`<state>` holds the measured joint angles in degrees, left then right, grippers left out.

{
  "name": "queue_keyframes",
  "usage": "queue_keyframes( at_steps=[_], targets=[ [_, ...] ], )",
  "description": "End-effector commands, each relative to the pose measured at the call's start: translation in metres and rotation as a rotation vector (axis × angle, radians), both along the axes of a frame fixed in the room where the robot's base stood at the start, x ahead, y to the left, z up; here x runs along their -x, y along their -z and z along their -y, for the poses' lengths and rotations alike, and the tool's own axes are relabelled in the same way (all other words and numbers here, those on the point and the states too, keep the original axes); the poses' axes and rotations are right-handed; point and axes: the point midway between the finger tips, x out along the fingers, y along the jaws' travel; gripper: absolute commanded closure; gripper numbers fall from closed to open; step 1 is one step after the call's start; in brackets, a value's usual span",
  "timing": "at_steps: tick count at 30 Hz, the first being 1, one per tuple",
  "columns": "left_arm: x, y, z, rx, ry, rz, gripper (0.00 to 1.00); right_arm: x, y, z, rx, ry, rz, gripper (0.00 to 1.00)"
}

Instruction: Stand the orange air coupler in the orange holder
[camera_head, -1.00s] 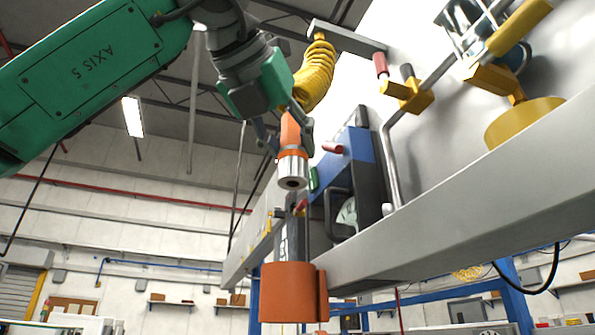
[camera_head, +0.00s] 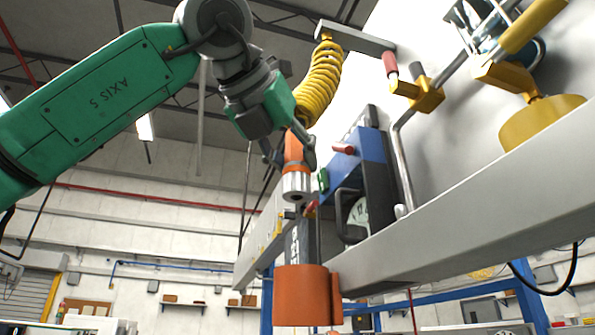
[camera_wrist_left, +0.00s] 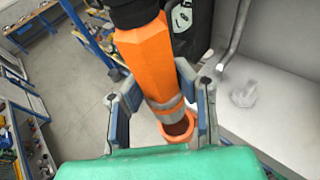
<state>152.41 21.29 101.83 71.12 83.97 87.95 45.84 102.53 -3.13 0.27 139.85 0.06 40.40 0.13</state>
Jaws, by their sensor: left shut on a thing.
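The orange air coupler (camera_head: 294,148), with a silver collar at its lower end, hangs upright in my left gripper (camera_head: 290,155). The gripper's two fingers are shut on its orange body. The orange holder (camera_head: 303,295), a cup fixed beside the grey beam, is below the coupler in the head view, with a clear gap between them. In the wrist view the coupler (camera_wrist_left: 148,60) lies between the fingers (camera_wrist_left: 162,108). My right gripper is not in view.
A grey beam (camera_head: 450,215) runs to the right of the holder. A blue and black device with a gauge (camera_head: 358,190) stands just behind the coupler. A coiled yellow hose (camera_head: 320,85) hangs above. Yellow fittings (camera_head: 420,92) are to the right.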

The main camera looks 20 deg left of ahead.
Motion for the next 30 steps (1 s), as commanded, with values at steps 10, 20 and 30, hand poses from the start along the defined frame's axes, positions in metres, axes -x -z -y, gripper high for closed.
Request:
queue_keyframes(
  at_steps=[10,20,30],
  targets=[
    [-0.001,0.011,0.0,0.0,0.0,0.003,1.0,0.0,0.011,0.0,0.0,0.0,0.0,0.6],
    [-0.003,0.031,0.0,-0.001,0.001,0.006,1.0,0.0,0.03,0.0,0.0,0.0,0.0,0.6],
    [-0.005,0.051,0.0,-0.001,0.0,0.01,1.0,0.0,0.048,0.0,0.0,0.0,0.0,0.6]
  ],
)
